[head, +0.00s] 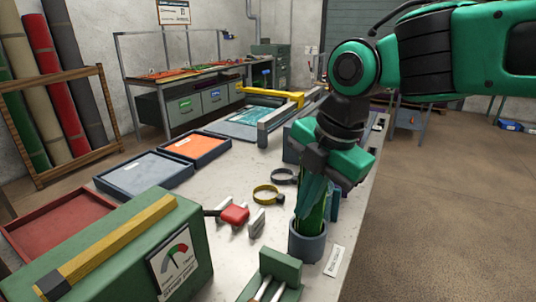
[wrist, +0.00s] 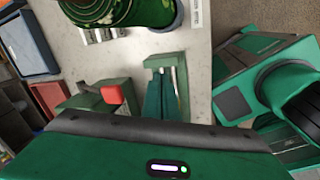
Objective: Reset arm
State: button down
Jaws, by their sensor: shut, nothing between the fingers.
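My arm reaches in from the right in the head view. My gripper (head: 309,205) points down over the workbench (head: 225,228), close to a grey cup (head: 307,244) holding a green roll (head: 313,222). Its teal fingers are together with nothing between them. In the head view the fingers overlap the roll, and I cannot tell whether they touch it. In the wrist view the fingers (wrist: 161,95) show beyond the green gripper body, with the patterned green roll (wrist: 125,10) at the top, apart from them.
A green gauge box (head: 120,255) stands at the front left. Blue-grey and orange trays (head: 187,146), a red clamp (head: 235,214) and ring clamps (head: 267,195) lie on the bench. A yellow-handled frame (head: 270,94) stands behind. Open floor (head: 450,210) lies to the right.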

jog(key=s+d+f+m+h, duration=0.1)
jog(key=d+f+m, duration=0.2)
jog(key=d+m, duration=0.5)
jog(key=d+f+m+h, duration=0.1)
jog(key=d+f+m, duration=0.1)
jog(key=d+m, duration=0.7)
jog(key=s+d+f+m+g, duration=0.1)
jog(key=s+d+f+m, duration=0.2)
jog(key=s+d+m, duration=0.3)
jog(key=s+d+f+m+g, duration=0.1)
jog(key=s+d+f+m, duration=0.3)
jog(key=d+m, duration=0.5)
jog(key=shift+s+d+m, duration=0.25)
jog(key=shift+s+m, duration=0.05)
jog(key=shift+s, duration=0.95)
jog(key=shift+w+f, duration=0.2)
jog(key=shift+w, duration=0.45)
